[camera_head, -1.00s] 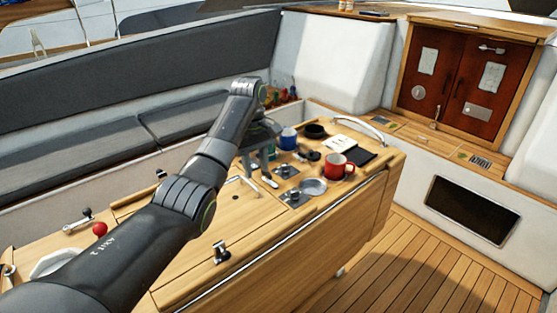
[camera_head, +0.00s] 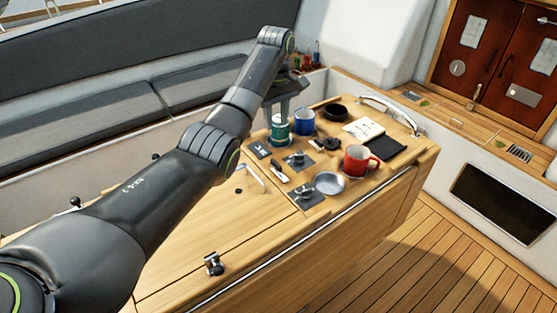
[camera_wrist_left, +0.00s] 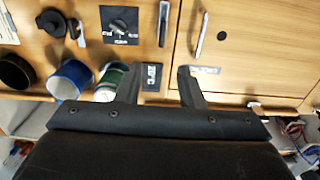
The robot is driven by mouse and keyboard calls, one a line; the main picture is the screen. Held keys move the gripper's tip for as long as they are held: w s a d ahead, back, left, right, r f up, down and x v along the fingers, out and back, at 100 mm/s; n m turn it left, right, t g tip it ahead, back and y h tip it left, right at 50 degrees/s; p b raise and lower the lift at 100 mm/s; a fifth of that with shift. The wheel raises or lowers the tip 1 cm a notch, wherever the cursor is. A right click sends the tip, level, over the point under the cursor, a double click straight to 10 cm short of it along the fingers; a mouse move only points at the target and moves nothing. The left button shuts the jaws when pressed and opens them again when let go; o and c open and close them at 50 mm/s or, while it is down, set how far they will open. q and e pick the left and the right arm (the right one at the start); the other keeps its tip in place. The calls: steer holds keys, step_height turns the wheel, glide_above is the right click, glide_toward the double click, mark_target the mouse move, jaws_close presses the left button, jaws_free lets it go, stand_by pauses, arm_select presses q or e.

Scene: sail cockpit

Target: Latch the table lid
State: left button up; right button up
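The wooden table lid (camera_head: 185,230) lies flat in the tabletop, left of the cluttered end. A small metal latch (camera_head: 213,263) stands at its near edge; I cannot tell whether it is fastened. A pale bar handle (camera_head: 254,178) is on the lid and also shows in the left wrist view (camera_wrist_left: 200,35). My left gripper (camera_head: 278,122) points down at the table's far side, by the green-and-white mug (camera_head: 280,131). In the left wrist view, its fingers (camera_wrist_left: 158,77) are apart with nothing between them, above a dark labelled plate (camera_wrist_left: 151,78). My right gripper is not in view.
A blue mug (camera_head: 303,121), black bowl (camera_head: 335,112), red mug (camera_head: 358,160), metal dish (camera_head: 329,183) and switch plates (camera_head: 299,160) crowd the tabletop right of the lid. A grey bench (camera_head: 100,133) runs behind. The wooden floor (camera_head: 420,260) at right is clear.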

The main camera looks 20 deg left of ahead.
mark_target(276, 163)
arm_select(q)
steer(key=f, duration=0.4)
steer(key=f+p, duration=0.1)
steer(key=f, duration=0.4)
steer(key=f+p, duration=0.1)
steer(key=f, duration=0.4)
steer(key=shift+s+f, duration=0.25)
steer(key=shift+s, duration=0.1)
steer(key=shift+f, duration=0.5)
steer(key=shift+w+f, duration=0.1)
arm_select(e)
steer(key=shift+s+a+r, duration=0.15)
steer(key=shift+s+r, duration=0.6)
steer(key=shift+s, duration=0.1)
arm_select(q)
steer(key=shift+c, duration=0.3)
jaws_close()
